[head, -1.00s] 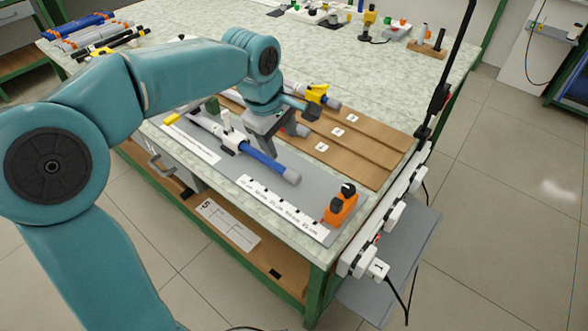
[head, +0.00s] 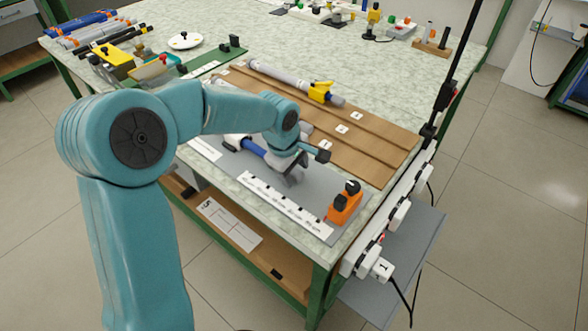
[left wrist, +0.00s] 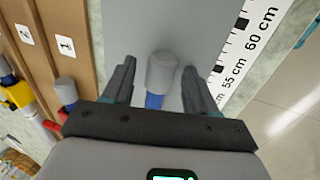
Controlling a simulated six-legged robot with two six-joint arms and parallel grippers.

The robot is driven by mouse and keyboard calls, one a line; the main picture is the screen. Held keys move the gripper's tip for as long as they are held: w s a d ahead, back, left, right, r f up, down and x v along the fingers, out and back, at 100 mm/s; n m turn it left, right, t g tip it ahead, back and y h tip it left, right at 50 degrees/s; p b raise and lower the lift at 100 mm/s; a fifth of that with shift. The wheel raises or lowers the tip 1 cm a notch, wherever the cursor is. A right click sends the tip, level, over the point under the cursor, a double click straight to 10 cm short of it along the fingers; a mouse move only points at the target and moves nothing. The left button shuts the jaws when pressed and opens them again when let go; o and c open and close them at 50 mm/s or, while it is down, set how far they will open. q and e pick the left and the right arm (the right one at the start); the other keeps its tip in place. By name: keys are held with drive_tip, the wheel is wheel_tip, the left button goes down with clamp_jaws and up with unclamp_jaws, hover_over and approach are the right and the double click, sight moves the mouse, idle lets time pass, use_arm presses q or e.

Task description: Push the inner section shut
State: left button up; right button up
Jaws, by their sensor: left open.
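The rod lies on the grey mat (head: 325,228) along the bench front. Its blue inner section (head: 253,147) comes out of a white collar (head: 232,141), and my gripper hides its right part in the head view. My left gripper (head: 292,178) is over the rod's right end. In the left wrist view, its open fingers (left wrist: 158,86) stand on either side of the inner section's grey end cap (left wrist: 161,72), with gaps on both sides. A short bit of the blue inner section (left wrist: 154,102) shows below the cap. My right gripper is out of view.
A white centimetre scale (head: 283,204) runs in front of the rod. An orange block with black knobs (head: 345,203) stands right of the gripper. A brown grooved rack (head: 370,150) behind holds a grey rod with a yellow clamp (head: 320,91).

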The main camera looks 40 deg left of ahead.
sight(254, 146)
use_arm(q)
clamp_jaws()
drive_tip(key=a+p, duration=0.1)
drive_tip(key=a, duration=0.3)
drive_tip(key=a+p, duration=0.1)
drive_tip(key=a, duration=0.4)
drive_tip(key=w+a+p, duration=0.1)
drive_tip(key=a, duration=0.3)
drive_tip(key=shift+a, duration=0.3)
unclamp_jaws()
drive_tip(key=shift+r, duration=0.1)
drive_tip(key=p+v, duration=0.2)
drive_tip(key=v, duration=1.4)
drive_tip(key=shift+r, duration=0.1)
